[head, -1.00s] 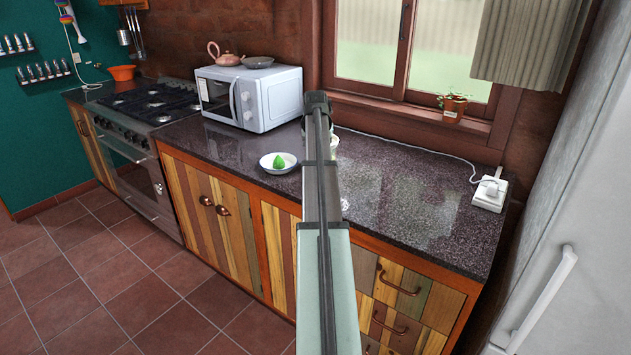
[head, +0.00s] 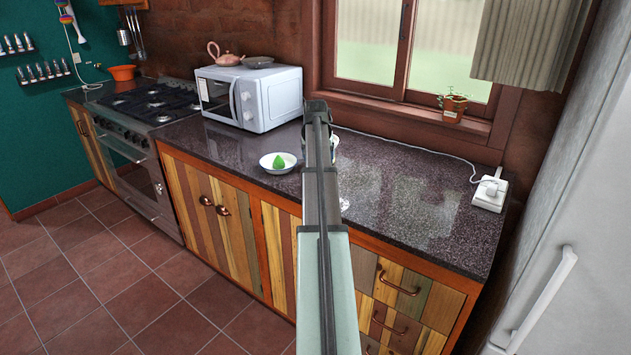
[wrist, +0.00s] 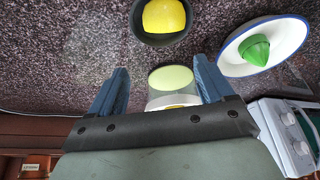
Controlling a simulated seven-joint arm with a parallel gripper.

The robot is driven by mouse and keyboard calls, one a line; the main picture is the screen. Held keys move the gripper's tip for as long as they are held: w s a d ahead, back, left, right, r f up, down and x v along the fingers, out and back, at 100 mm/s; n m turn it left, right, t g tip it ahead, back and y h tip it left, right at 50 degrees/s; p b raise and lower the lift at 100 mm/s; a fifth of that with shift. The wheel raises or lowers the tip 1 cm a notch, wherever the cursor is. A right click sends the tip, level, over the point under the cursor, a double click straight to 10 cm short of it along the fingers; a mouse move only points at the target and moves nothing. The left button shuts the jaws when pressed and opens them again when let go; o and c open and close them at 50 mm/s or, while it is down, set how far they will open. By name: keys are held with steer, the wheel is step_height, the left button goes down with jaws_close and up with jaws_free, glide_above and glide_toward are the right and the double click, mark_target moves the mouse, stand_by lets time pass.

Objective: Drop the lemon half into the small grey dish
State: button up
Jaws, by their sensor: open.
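The lemon half (wrist: 164,14) shows as a yellow shape at the top of the wrist view. It appears to lie inside the small dark grey dish (wrist: 160,40), whose rim surrounds it; the frame's top edge cuts off the dish's far side. My gripper (wrist: 160,66) is open, its two blue fingers apart with the dish beyond their tips. A pale cup-like thing (wrist: 172,78) with a light green top shows between the fingers; I cannot tell how close it is to them. In the head view my arm hides the lemon and dish.
A white bowl (head: 267,165) holding a green cone stands left of my arm; it also shows in the wrist view (wrist: 229,66). A white microwave (head: 270,110) stands behind it. A white power box (head: 490,192) with a cord lies at right. Much of the dark counter (head: 420,215) is bare.

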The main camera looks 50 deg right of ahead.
steer(key=v, duration=1.4)
steer(key=shift+a+f, duration=0.1)
stand_by(0.3)
